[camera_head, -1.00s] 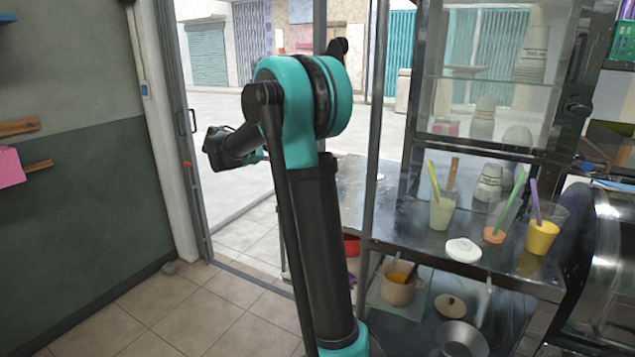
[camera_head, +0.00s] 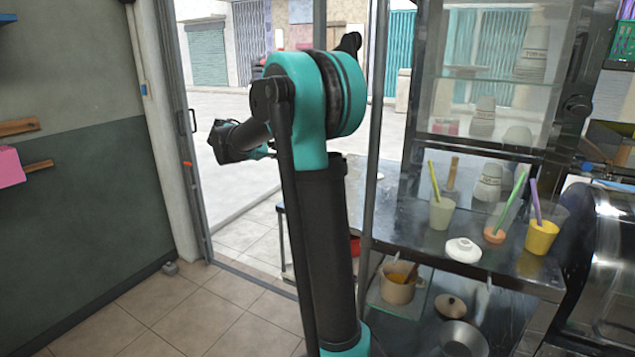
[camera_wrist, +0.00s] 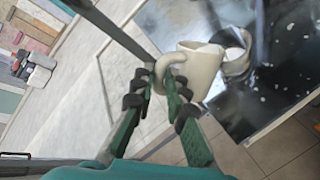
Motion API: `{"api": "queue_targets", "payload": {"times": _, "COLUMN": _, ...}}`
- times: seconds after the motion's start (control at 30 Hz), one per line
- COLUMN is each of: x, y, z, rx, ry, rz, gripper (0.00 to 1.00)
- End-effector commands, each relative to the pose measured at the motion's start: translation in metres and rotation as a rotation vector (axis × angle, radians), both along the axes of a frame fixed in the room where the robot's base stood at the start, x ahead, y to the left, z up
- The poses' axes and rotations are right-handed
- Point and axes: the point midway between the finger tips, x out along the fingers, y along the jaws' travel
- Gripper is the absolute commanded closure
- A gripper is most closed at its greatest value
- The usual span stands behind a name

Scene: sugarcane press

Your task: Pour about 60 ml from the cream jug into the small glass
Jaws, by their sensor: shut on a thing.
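The cream jug (camera_wrist: 202,72) is in the middle of the wrist view, a pale jug with its handle toward me. My gripper (camera_wrist: 160,92) is shut on its handle, one green finger on each side. The jug looks tilted in this view, but the view itself is slanted. Just right of the jug is a pale, round-rimmed vessel (camera_wrist: 236,60) on the dark metal table; it may be the small glass, but I cannot tell. The jug's contents are hidden. In the head view the jug and fingertips cannot be made out behind my arm.
A pot (camera_head: 397,288) and a metal bowl (camera_head: 461,338) stand on the shelf below. The tiled floor at left is clear.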

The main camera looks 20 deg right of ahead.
Motion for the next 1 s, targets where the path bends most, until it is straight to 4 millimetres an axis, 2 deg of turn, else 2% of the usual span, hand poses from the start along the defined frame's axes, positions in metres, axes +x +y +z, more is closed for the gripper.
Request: {"api": "queue_targets", "payload": {"times": 1.0, "x": -0.006, "y": -0.008, "z": 0.012, "rx": 0.095, "ry": -0.075, "rz": 0.000, "gripper": 1.00}}
